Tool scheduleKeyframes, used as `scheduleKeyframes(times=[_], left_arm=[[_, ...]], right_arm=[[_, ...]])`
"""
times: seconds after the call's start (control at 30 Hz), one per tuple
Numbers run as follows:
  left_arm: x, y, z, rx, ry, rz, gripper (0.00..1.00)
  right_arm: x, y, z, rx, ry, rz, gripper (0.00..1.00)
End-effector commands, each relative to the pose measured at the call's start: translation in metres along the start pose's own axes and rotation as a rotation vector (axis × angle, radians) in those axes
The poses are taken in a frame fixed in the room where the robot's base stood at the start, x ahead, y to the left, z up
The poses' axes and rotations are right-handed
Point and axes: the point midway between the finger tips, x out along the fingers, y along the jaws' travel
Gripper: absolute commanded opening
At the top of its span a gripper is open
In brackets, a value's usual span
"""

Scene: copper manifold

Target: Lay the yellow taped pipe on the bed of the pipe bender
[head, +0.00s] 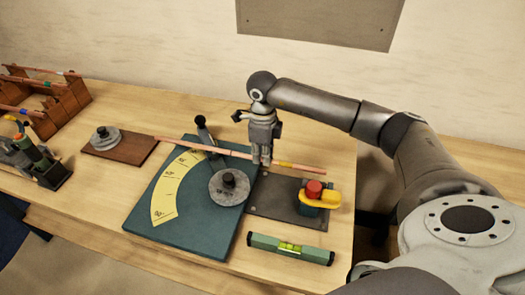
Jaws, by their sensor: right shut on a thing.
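My right gripper (262,162) is shut on a long copper pipe (222,151), with a yellow band of tape right of the fingers. The pipe runs from over the brown board at the left to over the dark plate at the right. The pipe bender is a teal bed (187,236) with a yellow angle scale (171,192), a round grey die (229,187) and a black-handled post (205,132). The pipe crosses the bed's far part, behind the die. I cannot tell whether it touches the bed. My left gripper is not in view.
A dark plate (262,209) right of the bed carries a red-topped yellow and teal device (315,195). A green spirit level (290,249) lies in front. A brown board with grey discs (120,150), a wooden pipe rack (65,108) and tools (38,160) stand left.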

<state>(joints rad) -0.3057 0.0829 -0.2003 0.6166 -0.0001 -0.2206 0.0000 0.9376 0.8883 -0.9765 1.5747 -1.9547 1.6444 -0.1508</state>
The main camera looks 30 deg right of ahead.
Motion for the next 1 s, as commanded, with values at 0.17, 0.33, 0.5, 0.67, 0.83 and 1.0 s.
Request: scheduleKeyframes(times=[0.17, 0.33, 0.5, 0.67, 0.83, 1.0], left_arm=[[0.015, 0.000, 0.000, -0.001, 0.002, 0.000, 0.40], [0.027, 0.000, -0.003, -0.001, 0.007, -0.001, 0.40], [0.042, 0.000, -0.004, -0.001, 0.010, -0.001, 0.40], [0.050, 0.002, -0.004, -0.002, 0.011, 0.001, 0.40], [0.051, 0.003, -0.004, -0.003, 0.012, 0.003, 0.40], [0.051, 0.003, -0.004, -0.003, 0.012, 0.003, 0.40]], right_arm=[[0.025, 0.000, 0.000, -0.001, -0.001, 0.001, 0.00], [0.046, 0.000, 0.000, -0.001, 0.000, 0.000, 0.00], [0.062, 0.000, 0.000, -0.001, -0.001, -0.001, 0.00], [0.071, 0.000, 0.001, 0.000, -0.002, -0.001, 0.00], [0.072, 0.000, 0.001, 0.000, -0.002, -0.001, 0.00], [0.072, 0.000, 0.001, 0.000, -0.002, -0.001, 0.00]])
